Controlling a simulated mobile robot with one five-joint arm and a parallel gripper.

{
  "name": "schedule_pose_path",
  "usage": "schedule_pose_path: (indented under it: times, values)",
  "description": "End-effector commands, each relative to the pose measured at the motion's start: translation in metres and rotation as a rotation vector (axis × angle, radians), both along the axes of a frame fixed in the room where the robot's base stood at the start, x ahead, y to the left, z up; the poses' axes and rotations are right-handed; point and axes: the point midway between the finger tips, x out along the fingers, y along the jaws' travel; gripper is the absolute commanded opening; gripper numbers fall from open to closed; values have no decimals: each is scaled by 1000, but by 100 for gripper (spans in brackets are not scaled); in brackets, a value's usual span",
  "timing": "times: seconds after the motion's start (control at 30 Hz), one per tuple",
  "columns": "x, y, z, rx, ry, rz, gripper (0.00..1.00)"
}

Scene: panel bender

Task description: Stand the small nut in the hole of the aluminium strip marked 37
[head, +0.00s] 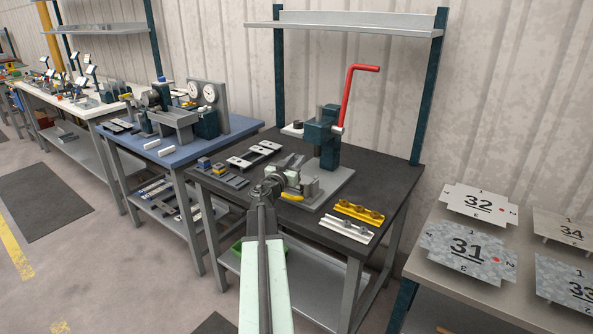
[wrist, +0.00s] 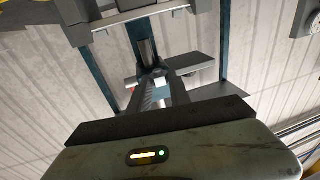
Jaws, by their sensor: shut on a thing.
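My gripper (wrist: 163,92) is shut on a small pale piece (wrist: 161,82) in the wrist view. It looks like the small nut, but its shape is too small to make out. In the head view my gripper (head: 288,175) is above the dark bench, in front of the press, and hides its own fingertips. A light grey metal strip with dark holes (head: 255,155) lies at the bench's back left. A silver strip (head: 346,229) and a yellow strip (head: 358,211) with raised round parts lie at the front right. I cannot read the number 37 on any strip.
A teal press with a red crank (head: 325,135) stands on a grey plate at the back of the dark bench (head: 385,180). Small blocks and dark bars (head: 220,174) lie at its left. A table with numbered plates (head: 468,255) stands at the right.

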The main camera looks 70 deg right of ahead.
Motion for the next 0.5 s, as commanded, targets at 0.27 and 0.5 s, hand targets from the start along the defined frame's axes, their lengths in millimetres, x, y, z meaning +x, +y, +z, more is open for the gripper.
schedule_pose_path:
  times: [0.27, 0.5]
  values:
    - [0, 0, -6, 0, 0, 0, 0]
    - [-1, 0, -28, 0, 0, -2, 0]
